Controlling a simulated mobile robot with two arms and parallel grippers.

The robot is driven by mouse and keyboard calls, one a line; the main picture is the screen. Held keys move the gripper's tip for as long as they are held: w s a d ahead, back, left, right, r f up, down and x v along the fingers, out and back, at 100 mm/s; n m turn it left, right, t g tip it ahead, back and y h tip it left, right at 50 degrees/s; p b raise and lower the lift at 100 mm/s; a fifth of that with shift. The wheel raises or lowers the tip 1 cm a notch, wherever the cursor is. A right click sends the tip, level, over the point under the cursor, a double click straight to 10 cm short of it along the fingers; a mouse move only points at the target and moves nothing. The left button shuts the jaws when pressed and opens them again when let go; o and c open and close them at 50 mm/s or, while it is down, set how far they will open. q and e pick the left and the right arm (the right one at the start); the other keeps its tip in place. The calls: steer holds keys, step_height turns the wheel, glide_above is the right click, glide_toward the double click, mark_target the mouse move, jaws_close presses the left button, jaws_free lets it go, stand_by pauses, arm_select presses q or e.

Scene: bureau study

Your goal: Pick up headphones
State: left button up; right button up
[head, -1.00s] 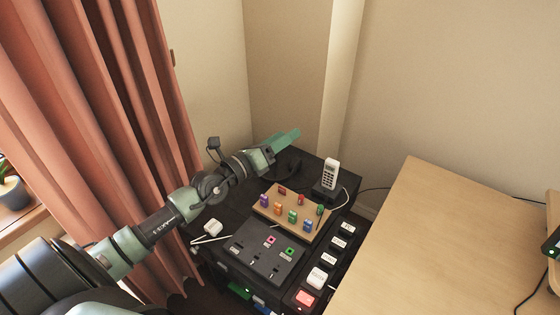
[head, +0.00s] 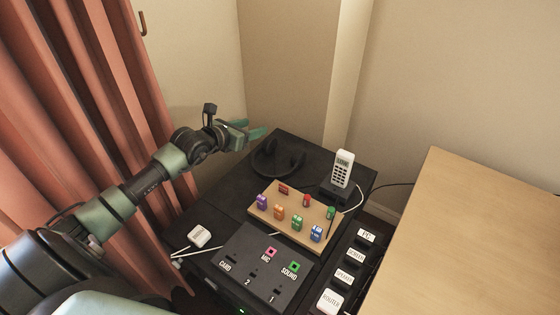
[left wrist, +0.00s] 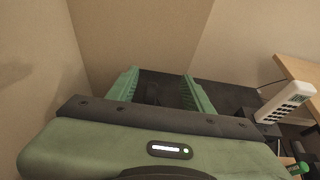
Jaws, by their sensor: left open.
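The black headphones (head: 270,165) lie on the far left part of the black cabinet top (head: 225,205), behind the wooden board. In the left wrist view, a dark shape (left wrist: 187,97) by the right finger may be part of them; the gripper body hides the rest. My left gripper (head: 251,133) is open and empty, above and just behind the headphones near the wall corner. Its two green fingers also show apart in the left wrist view (left wrist: 162,88). My right gripper is not in view.
A wooden board (head: 290,242) with several coloured blocks stands in front of the headphones. A white phone (head: 342,168) stands in its dock to the right. A black panel (head: 237,256) and a white plug box (head: 199,236) lie nearer. A wooden desk (head: 455,240) is at right.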

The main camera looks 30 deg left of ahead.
arm_select(q)
steer(key=b, duration=0.8)
glide_toward(266, 142)
steer(key=shift+w+d+f, duration=0.25)
steer(key=shift+w+f, duration=0.6)
steer(key=shift+w, duration=0.05)
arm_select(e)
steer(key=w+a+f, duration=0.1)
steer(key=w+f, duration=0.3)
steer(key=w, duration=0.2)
arm_select(q)
steer(key=shift+f, duration=0.25)
steer(key=shift+w+f, duration=0.15)
steer(key=shift+w, duration=0.15)
steer(key=shift+b+x, duration=0.3)
steer(key=shift+x, duration=0.75)
steer(key=w+b, duration=0.1)
steer(key=w, duration=0.3)
steer(key=shift+f, duration=0.2)
steer(key=shift+w+f, duration=0.25)
steer(key=shift+w, duration=0.3)
jaws_close()
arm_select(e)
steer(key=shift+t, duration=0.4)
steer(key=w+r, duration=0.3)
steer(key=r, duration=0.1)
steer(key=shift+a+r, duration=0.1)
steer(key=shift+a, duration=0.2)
